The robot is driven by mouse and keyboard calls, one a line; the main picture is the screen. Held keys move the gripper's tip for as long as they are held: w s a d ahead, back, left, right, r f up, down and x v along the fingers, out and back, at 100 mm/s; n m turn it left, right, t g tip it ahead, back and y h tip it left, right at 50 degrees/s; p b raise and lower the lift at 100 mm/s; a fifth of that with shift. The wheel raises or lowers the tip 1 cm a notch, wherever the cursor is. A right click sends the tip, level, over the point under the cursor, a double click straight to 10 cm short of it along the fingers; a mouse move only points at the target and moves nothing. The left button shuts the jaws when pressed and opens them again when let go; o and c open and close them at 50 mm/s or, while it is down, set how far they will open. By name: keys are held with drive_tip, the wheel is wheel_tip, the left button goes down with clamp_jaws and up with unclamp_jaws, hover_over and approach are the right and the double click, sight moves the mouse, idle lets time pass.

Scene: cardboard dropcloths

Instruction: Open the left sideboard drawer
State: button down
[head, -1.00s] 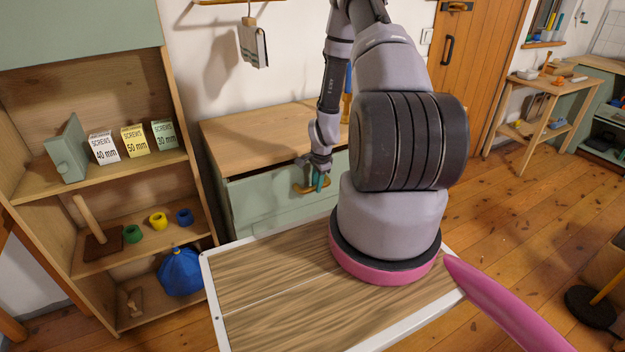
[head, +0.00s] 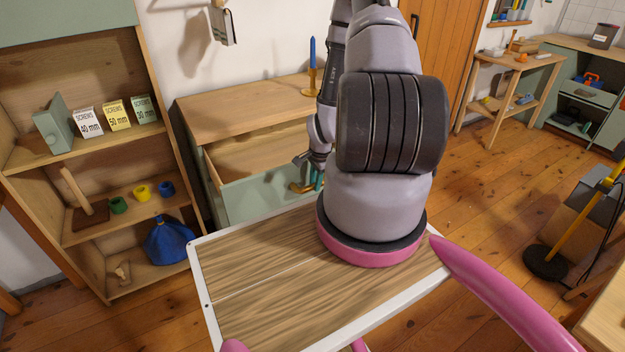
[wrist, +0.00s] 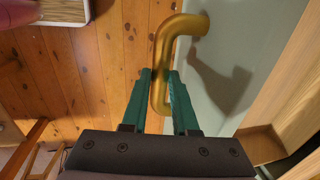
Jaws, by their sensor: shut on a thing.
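The sideboard (head: 235,102) has a wooden top and stands against the wall. Its left drawer (head: 256,194), with a pale green front, is pulled out, and its wooden inside shows in the head view. The brass handle (wrist: 160,62) is on the drawer front in the wrist view. My gripper (wrist: 159,88) has its green fingers on either side of the handle and is shut on it. In the head view my gripper (head: 314,182) is at the drawer front, partly hidden by my arm. The right part of the sideboard is hidden behind my arm.
An open shelf (head: 28,154) with screw boxes, coloured rings and a blue bag (head: 168,241) stands left of the sideboard. A candlestick with a blue candle (head: 312,68) stands on the sideboard top.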

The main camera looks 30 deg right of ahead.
drive_tip(key=shift+s, duration=0.15)
drive_tip(key=c, duration=0.7)
unclamp_jaws()
drive_tip(key=r, duration=0.3)
drive_tip(key=s+r, duration=0.1)
drive_tip(key=r, duration=0.3)
drive_tip(key=s+r, duration=0.1)
drive_tip(key=r, duration=0.2)
drive_tip(key=shift+r, duration=0.3)
